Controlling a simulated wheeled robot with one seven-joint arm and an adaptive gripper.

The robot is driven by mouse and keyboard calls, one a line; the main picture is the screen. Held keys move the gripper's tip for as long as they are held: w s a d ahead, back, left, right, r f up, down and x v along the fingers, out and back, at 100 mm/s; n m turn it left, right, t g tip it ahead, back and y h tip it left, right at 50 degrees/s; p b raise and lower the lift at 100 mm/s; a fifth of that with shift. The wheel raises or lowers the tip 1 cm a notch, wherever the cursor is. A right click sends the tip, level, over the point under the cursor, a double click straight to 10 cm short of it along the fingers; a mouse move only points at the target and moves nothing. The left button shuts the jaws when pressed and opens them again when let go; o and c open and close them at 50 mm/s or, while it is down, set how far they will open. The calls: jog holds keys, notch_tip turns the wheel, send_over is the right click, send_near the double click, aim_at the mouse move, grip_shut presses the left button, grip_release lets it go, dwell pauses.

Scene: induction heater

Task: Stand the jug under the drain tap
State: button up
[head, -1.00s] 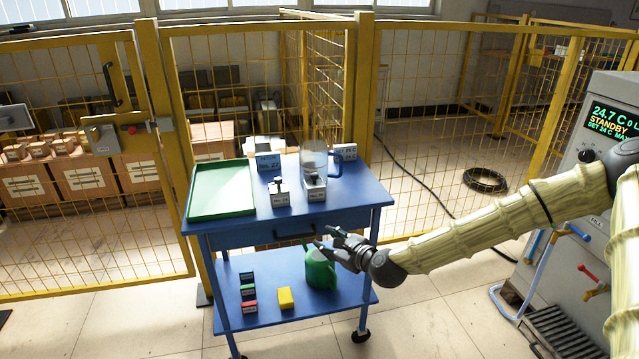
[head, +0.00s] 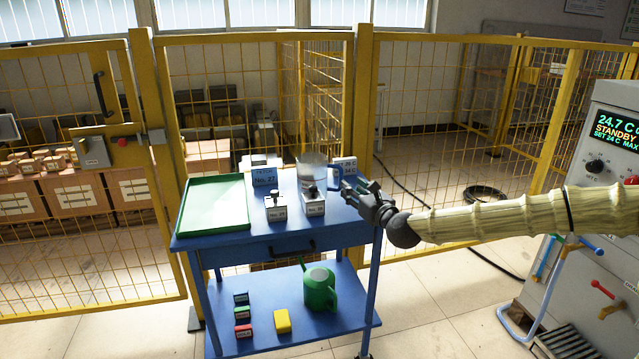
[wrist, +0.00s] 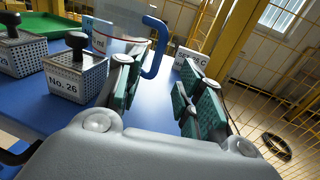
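The jug (head: 312,172) is clear, with a blue handle, and stands upright on the trolley's top near its back right. In the wrist view its blue handle (wrist: 160,45) shows just beyond my left finger, towards the gap between the fingers. My gripper (head: 362,190) is open and empty at the jug's handle side, above the trolley's right edge. The fingers also show spread in the wrist view (wrist: 160,82); I cannot tell whether they touch the handle. At the far right, the machine has a blue-handled tap (head: 590,245) and a red-handled tap (head: 603,289); I cannot tell which is the drain.
Two labelled metal blocks with black knobs (head: 276,207) stand before the jug. A green tray (head: 213,230) lies at left. A small sign (head: 345,164) stands behind the handle. The lower shelf holds a green watering can (head: 319,290). A floor grate (head: 566,343) lies by the machine.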

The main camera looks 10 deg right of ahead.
aim_at(340, 181)
jog(key=shift+a+x, duration=0.25)
jog(key=shift+x, duration=0.9)
jog(key=shift+a+x, duration=0.25)
jog(key=shift+x, duration=0.85)
jog(key=shift+w+a+f, duration=0.1)
jog(key=shift+w, duration=0.6)
jog(key=shift+c, duration=0.2)
